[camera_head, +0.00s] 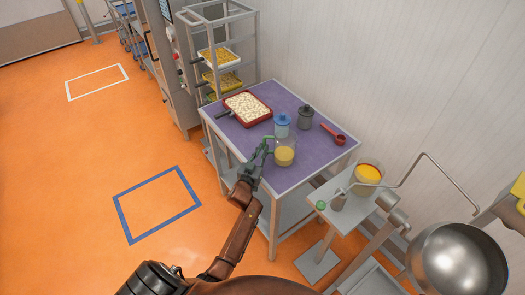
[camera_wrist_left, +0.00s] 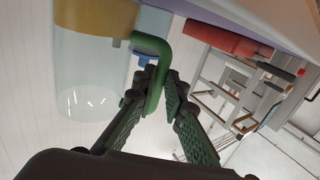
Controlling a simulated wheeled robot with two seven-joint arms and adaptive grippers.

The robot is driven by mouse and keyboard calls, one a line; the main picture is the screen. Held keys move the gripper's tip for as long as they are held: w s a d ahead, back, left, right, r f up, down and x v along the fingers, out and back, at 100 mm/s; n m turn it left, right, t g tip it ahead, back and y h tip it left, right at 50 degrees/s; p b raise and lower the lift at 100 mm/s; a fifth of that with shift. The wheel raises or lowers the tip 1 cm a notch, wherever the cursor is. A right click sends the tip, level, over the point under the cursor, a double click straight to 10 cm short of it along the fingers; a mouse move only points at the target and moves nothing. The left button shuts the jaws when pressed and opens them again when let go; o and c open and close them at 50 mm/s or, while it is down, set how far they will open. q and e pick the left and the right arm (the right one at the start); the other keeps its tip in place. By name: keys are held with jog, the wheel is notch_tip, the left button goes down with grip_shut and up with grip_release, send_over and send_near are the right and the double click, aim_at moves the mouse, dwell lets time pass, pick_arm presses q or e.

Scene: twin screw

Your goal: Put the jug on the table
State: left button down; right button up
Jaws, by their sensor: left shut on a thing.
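The clear jug (camera_head: 285,156) with yellow liquid and a green handle is upright at the near side of the purple table (camera_head: 240,140). I cannot tell whether its base touches the tabletop. My left gripper (camera_head: 262,152) is at the jug's left side, shut on its handle. In the left wrist view, which is turned upside down, the jug (camera_wrist_left: 88,75) fills the left, and its green handle (camera_wrist_left: 151,44) passes between the fingers of my left gripper (camera_wrist_left: 160,92). The jug's base is cut off there. My right gripper is not in view.
On the table are a red tray of pale food (camera_head: 247,109), a blue-lidded container (camera_head: 282,126), a dark grey canister (camera_head: 305,118) and a red scoop (camera_head: 335,134). A stand with a yellow-filled pot (camera_head: 367,176) is at right, near a steel bowl (camera_head: 459,265).

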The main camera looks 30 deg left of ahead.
pick_arm(q)
jog(key=shift+r, duration=0.15)
jog(key=c, duration=2)
grip_release()
jog(key=shift+f, duration=0.2)
jog(key=shift+r, duration=0.1)
jog(key=s, duration=0.4)
jog(key=s+d, duration=0.1)
jog(key=s, duration=0.3)
jog(key=s+d, duration=0.1)
jog(key=s, duration=0.2)
jog(key=shift+s+d, duration=0.2)
jog(key=shift+s, duration=0.2)
